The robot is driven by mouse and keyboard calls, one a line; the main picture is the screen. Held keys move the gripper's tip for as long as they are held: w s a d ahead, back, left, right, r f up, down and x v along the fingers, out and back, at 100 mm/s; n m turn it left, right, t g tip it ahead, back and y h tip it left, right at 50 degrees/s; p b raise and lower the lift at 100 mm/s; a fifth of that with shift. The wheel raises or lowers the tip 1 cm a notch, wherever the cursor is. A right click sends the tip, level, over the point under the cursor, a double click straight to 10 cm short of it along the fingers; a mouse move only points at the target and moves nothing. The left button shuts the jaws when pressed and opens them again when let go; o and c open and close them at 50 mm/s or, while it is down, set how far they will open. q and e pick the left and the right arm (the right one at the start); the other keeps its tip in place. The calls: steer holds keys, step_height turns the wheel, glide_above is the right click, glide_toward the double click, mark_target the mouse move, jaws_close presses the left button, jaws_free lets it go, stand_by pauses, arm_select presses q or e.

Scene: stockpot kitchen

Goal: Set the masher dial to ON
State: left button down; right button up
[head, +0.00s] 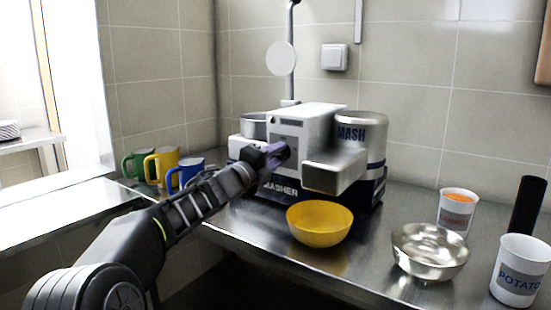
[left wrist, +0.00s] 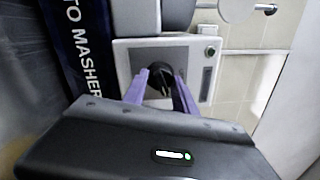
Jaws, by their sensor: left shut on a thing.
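The masher (head: 318,117) is a white and dark blue machine on the steel counter, with "MASHER" on its lower front. In the left wrist view its grey control panel (left wrist: 122,62) carries a round black dial (left wrist: 160,76). My left gripper (head: 276,154) reaches the front of the masher. Its purple fingers, in the left wrist view (left wrist: 162,92), are on either side of the dial and shut on it. The dial's ON mark and pointer cannot be read. In the head view the gripper hides the dial. My right gripper is not in view.
A yellow bowl (head: 320,222) stands below the masher's spout (head: 335,170). A metal bowl (head: 428,250), a carrot-coloured tub (head: 457,210) and a potato tub (head: 518,270) stand at right. Green, yellow and blue mugs (head: 160,167) stand at left, near my arm.

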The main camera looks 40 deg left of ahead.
arm_select(q)
steer(key=c, duration=1)
jaws_free()
steer(key=shift+s, duration=0.1)
steer(key=s, duration=0.7)
steer(key=shift+s+d+f, duration=0.2)
steer(key=shift+s+f, duration=0.05)
steer(key=shift+f, duration=0.1)
